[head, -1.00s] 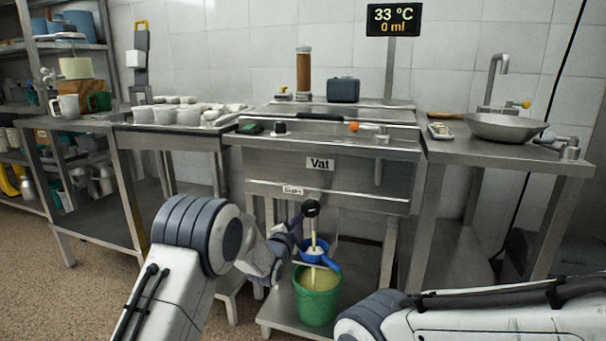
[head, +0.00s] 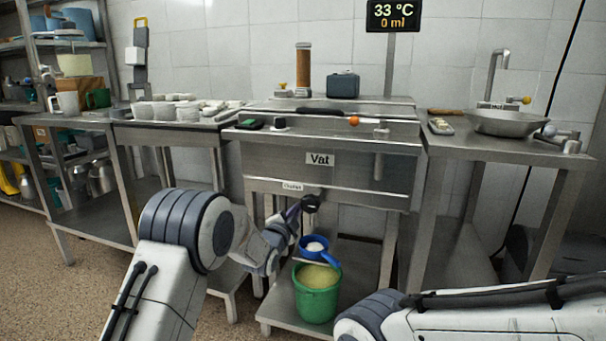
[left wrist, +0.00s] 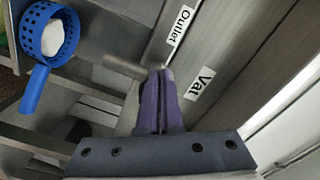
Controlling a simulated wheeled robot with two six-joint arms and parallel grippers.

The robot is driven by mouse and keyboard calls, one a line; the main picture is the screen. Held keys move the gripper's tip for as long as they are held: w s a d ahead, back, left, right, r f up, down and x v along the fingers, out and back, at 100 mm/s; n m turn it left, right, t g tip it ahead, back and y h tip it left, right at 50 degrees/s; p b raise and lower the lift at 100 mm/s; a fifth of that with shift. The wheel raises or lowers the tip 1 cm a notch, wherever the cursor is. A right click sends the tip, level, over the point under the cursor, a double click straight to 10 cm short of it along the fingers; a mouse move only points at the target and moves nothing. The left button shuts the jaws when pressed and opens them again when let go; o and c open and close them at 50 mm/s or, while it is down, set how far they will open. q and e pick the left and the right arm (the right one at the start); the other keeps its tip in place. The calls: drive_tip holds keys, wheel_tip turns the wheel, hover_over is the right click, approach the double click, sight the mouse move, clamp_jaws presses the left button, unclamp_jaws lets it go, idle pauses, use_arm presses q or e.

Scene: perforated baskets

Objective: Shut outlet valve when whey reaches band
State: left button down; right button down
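The steel vat (head: 270,165) bears an "Outlet" label (head: 292,187); the dark outlet valve (head: 310,203) is just below it. No stream falls from it. A blue strainer (head: 330,259) holding something white hangs below, above the green bucket (head: 316,306). Pale yellow whey (head: 318,278) stands high in the bucket; I cannot make out a band. My left gripper (head: 298,210) is beside the valve. Its purple fingers (left wrist: 161,85) are together in the left wrist view, by a metal pipe (left wrist: 125,66); nothing shows between them. My right gripper is out of view.
A display (head: 393,16) reads 33 °C and 0 ml. The bucket stands on a low steel shelf (head: 275,310). Steel tables flank the vat, with white tubs (head: 165,112) on the left and a wide pan (head: 508,123) on the right.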

use_arm(q)
drive_tip(key=b+v, duration=0.1)
drive_tip(key=v, duration=0.5)
drive_tip(key=shift+a+b, duration=0.2)
drive_tip(key=shift+b, duration=0.1)
